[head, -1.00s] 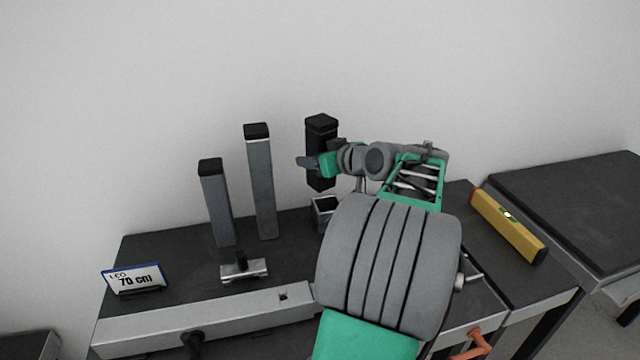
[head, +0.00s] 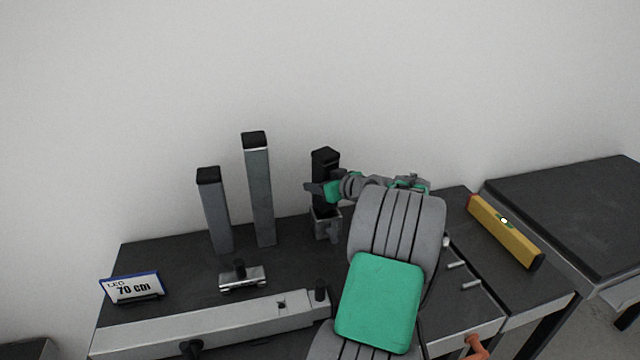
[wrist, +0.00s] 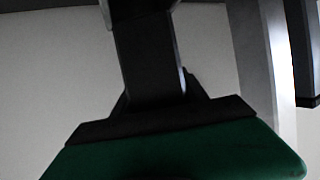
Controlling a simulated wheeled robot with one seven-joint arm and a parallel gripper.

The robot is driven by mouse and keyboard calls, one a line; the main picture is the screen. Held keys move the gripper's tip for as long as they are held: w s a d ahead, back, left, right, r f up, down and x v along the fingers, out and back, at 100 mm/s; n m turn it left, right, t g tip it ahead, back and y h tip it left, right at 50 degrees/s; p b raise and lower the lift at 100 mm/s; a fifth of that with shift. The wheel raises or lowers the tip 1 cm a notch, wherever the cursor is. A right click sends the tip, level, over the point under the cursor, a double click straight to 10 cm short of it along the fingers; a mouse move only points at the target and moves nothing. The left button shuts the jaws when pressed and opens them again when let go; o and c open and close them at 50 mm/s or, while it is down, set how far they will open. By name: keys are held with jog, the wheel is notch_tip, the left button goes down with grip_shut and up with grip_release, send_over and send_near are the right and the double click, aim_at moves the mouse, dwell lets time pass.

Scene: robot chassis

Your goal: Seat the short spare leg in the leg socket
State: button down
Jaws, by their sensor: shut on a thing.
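A short dark leg with a black cap (head: 326,163) stands upright in my gripper (head: 324,190). The gripper is shut around its middle. The leg socket (head: 326,228) is a grey square-mouthed holder on the dark table, and the leg's lower end is at its mouth. I cannot tell how deep the leg sits inside. In the wrist view the dark leg (wrist: 150,50) runs up from between the dark jaws. The wrist view does not clearly show the socket.
A shorter grey leg (head: 215,212) and a taller one (head: 257,190) stand left of the socket. A small metal bracket (head: 243,279), a "LEG 70 cm" sign (head: 131,288) and a long light beam (head: 235,318) lie nearer. A yellow spirit level (head: 505,230) lies right.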

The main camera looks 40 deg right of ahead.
jog(key=shift+f+b, duration=0.5)
jog(key=shift+b, duration=0.1)
jog(key=c, duration=0.6)
grip_release()
jog(key=shift+f, duration=0.1)
jog(key=shift+r, duration=0.2)
jog(key=v, duration=1.2)
jog(key=shift+r+p, duration=0.35)
jog(key=shift+r, duration=0.05)
jog(key=shift+s, duration=0.1)
